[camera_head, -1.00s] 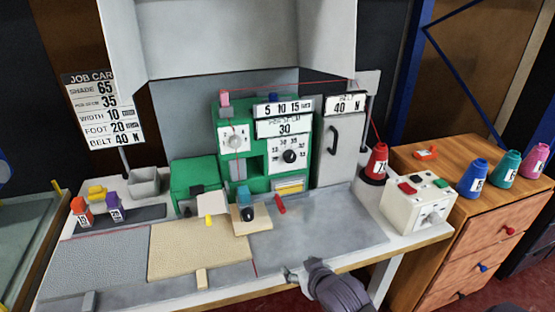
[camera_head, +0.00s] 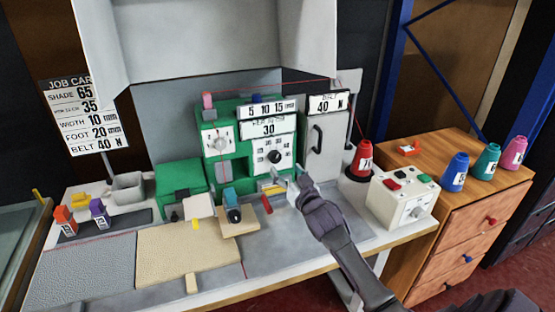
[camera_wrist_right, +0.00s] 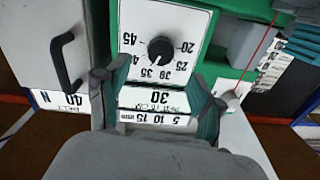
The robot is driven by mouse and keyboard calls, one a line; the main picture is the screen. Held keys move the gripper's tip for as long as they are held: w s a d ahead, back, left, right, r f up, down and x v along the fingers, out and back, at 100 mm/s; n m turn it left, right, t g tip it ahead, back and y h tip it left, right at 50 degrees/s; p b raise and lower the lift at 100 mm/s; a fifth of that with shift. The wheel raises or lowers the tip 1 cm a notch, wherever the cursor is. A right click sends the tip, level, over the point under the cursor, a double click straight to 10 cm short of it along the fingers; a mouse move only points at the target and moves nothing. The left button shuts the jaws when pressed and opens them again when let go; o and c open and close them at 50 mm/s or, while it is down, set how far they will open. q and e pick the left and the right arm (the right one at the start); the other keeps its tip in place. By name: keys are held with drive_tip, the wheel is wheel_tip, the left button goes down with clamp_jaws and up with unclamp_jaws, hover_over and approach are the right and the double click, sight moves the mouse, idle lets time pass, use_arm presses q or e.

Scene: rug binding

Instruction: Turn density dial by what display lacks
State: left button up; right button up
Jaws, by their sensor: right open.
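The density dial is a black round knob (camera_head: 274,157) on a white numbered plate of the green machine (camera_head: 202,132). In the right wrist view the knob (camera_wrist_right: 160,48) appears upside down, ringed by numbers from 20 to 45. The display (camera_head: 268,129) above the dial reads 30. The job card (camera_head: 83,118) shows 35 in its second row, under Shade 65. My right gripper (camera_head: 287,178) is open and empty, just in front of and below the dial, apart from it. My left gripper is out of view.
A grey cabinet door with a black handle (camera_head: 318,139) stands right of the dial. A red cone (camera_head: 362,157) and a white switch box (camera_head: 400,196) are further right. A small teal-and-black part (camera_head: 232,207) sits on a beige block left of my right gripper.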

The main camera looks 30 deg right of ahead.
sight(277, 159)
drive_tip(key=w, duration=0.3)
drive_tip(key=w+d, duration=0.1)
drive_tip(key=w, duration=0.2)
drive_tip(key=shift+w+d, duration=0.15)
drive_tip(key=shift+w, duration=0.25)
drive_tip(key=c, duration=1.1)
drive_tip(key=shift+c, duration=0.2)
drive_tip(key=m+p, duration=0.1)
drive_tip(key=m, duration=0.2)
drive_tip(key=shift+m, duration=0.3)
drive_tip(key=shift+m+p, duration=0.45)
drive_tip(key=shift+m, duration=1.55)
drive_tip(key=shift+f+m, duration=0.1)
drive_tip(key=shift+m, duration=0.2)
